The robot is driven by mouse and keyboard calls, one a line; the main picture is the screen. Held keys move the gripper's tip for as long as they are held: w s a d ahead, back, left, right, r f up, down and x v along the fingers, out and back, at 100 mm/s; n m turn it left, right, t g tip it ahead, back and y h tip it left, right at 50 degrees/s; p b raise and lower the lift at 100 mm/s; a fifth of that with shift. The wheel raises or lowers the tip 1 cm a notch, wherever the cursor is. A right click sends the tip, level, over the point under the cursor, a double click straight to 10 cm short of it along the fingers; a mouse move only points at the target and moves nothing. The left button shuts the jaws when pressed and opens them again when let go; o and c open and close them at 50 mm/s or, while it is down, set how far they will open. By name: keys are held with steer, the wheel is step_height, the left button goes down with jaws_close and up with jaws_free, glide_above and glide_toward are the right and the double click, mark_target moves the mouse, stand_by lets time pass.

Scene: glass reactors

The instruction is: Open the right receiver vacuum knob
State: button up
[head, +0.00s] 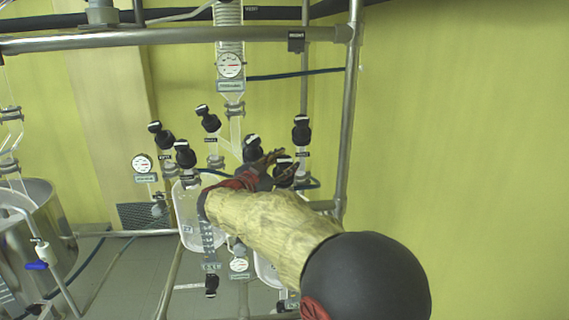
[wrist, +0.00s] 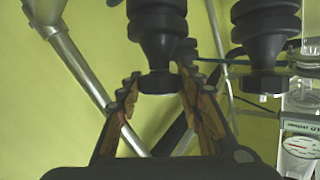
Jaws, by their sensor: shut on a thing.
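My gripper (head: 276,164) is at the cluster of black knobs on the glassware in the head view. It is shut on a ribbed black knob (head: 285,172), whose top shows just right of the fingers. In the wrist view my gripper's fingers (wrist: 156,90) stand on either side of the narrow end of this black knob (wrist: 157,45). My arm hides the parts below the knob, and I cannot read its label.
A second black knob (wrist: 266,45) stands close on the right in the wrist view. Another knob (head: 252,148) is just left of my gripper, and one (head: 302,130) is above it. A metal post (head: 347,120) rises to the right. Round gauges (head: 230,65) hang on the glassware.

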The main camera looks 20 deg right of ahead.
steer(key=shift+c, duration=1)
steer(key=b, duration=0.2)
steer(key=n+t+b, duration=0.1)
steer(key=b, duration=0.2)
steer(key=shift+f+t+y+b, duration=0.3)
steer(key=n+t+b, duration=0.1)
steer(key=b, duration=0.2)
steer(key=n+t+y+b, duration=0.2)
steer(key=n+b, duration=0.1)
steer(key=b, duration=0.3)
steer(key=n+t+y+b, duration=0.2)
steer(key=n+b, duration=0.1)
steer(key=shift+d+r+t+y, duration=0.1)
steer(key=shift+r+t+y, duration=0.1)
steer(key=shift+t+y, duration=0.2)
steer(key=shift+s+r+n+t+y, duration=0.15)
steer(key=shift+n+t+y, duration=0.85)
steer(key=shift+n+y, duration=0.9)
steer(key=shift+n+t+y, duration=0.3)
steer(key=shift+n+y, duration=0.8)
steer(key=shift+n+y+p, duration=0.45)
steer(key=shift+n+y, duration=0.35)
